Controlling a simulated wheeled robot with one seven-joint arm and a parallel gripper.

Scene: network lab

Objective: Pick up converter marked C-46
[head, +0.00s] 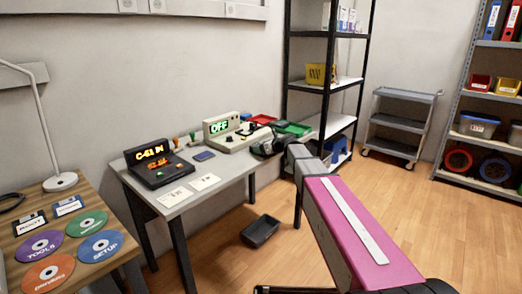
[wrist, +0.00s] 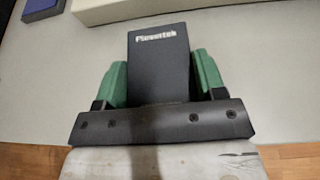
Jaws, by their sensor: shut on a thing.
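My gripper (wrist: 161,72) has green finger pads, one on each side of a dark box-shaped converter (wrist: 158,50). It is shut on this box. Pale lettering, which looks like a brand name, shows near the box's far edge; no C-46 mark is visible on the face I see. In the head view my gripper (head: 268,146) is at the right end of the grey table (head: 215,190), beside the beige device. The box is hard to make out there, and I cannot tell whether it touches the table.
A beige device (head: 238,141) reads OFF in green. A black device (head: 152,174) has an orange display. A green tray (head: 294,128) and a red tray (head: 262,119) sit behind my gripper. A shelf rack (head: 330,85) stands behind.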

